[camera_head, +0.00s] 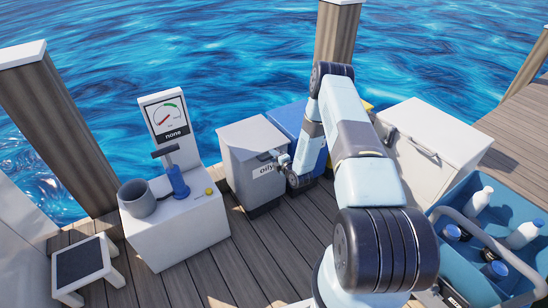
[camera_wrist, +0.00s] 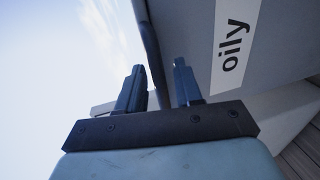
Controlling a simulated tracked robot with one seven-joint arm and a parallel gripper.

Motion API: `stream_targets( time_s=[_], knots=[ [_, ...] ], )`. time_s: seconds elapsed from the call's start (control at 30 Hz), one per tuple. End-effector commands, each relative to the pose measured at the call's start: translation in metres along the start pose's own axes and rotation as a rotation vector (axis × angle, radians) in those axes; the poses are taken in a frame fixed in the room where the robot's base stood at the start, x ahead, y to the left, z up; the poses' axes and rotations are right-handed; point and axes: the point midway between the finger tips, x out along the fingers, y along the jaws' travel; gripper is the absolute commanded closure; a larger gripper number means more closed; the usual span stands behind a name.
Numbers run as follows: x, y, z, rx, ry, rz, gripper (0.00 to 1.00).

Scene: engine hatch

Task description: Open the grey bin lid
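The grey bin (camera_head: 240,170) stands on the deck at the picture's middle, with a white label on its front that reads "oily". Its grey lid (camera_head: 250,132) is down. The bin's side and label (camera_wrist: 232,45) fill the right of the wrist view. My gripper (camera_wrist: 158,70) is at the bin's upper front edge, by the label. Its two dark fingers are apart, with a dark bar (camera_wrist: 151,40) of the bin showing between them. I see no clear contact with the bar. In the head view my gripper (camera_head: 280,158) is small and partly hidden by my arm.
A blue bin (camera_head: 290,118) stands right of the grey one, partly behind my arm. A white chest (camera_head: 435,135) and a blue crate (camera_head: 520,205) with bottles are at right. A white bench (camera_head: 180,230) with a pump and pot is at left. Open deck lies in front.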

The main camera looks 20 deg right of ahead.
Motion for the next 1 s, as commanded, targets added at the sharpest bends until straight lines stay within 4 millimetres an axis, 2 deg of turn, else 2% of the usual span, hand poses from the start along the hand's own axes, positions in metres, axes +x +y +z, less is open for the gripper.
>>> stream_targets(
  time_s=[0.13, 0.43, 0.8, 1.0],
  knots=[
    [0.0085, -0.0002, -0.0002, 0.001, 0.000, 0.000, 0.65],
    [0.0100, -0.0002, -0.0002, 0.001, 0.000, -0.001, 0.65],
    [0.0096, -0.0004, 0.0002, 0.001, 0.000, -0.001, 0.99],
    [0.0094, -0.0008, 0.0003, 0.001, 0.000, -0.002, 1.00]
  ],
)
